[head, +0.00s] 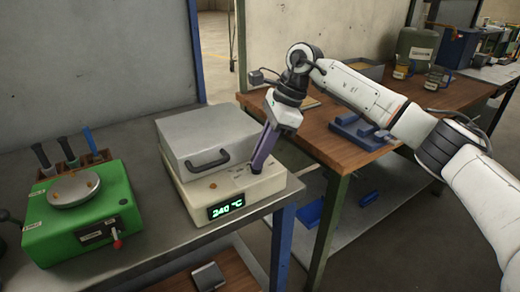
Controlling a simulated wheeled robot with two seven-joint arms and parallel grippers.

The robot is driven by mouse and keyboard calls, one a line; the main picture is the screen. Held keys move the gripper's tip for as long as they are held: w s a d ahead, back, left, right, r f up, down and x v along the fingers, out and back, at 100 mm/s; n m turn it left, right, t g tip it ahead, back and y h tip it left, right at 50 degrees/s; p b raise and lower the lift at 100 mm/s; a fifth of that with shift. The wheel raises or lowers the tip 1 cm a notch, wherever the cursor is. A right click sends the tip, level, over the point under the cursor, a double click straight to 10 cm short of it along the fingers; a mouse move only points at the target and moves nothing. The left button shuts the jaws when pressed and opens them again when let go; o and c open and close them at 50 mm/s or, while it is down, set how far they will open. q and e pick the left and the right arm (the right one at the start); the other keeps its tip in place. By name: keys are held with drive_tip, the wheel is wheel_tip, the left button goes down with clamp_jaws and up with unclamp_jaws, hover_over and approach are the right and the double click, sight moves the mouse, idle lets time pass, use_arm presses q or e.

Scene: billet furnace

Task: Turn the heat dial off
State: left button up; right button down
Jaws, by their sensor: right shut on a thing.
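The furnace is a cream base (190,199) with a grey lid (207,135) and a dark handle (208,163). Its lid is down. The display (226,207) on its front glows green and reads 240 °C. My right gripper (257,170) reaches down onto the right part of the furnace's top, beside the lid. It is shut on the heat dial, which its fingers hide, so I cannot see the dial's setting. My left gripper is not in view.
A green device (82,222) with a metal dish (74,189) and a red-tipped lever stands left on the grey bench (150,249). Several handled tools (66,150) stand behind it. A wooden bench (338,150) with a blue fixture (362,130) lies right, across a gap.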

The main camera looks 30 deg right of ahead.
drive_tip(key=shift+n+g+p, duration=0.45)
drive_tip(key=shift+n+g, duration=0.05)
drive_tip(key=shift+n, duration=0.7)
drive_tip(key=shift+f, duration=0.1)
drive_tip(key=c, duration=1.9)
unclamp_jaws()
drive_tip(key=shift+o, duration=0.2)
drive_tip(key=shift+w, duration=0.1)
drive_tip(key=v, duration=1)
drive_tip(key=shift+d, duration=0.1)
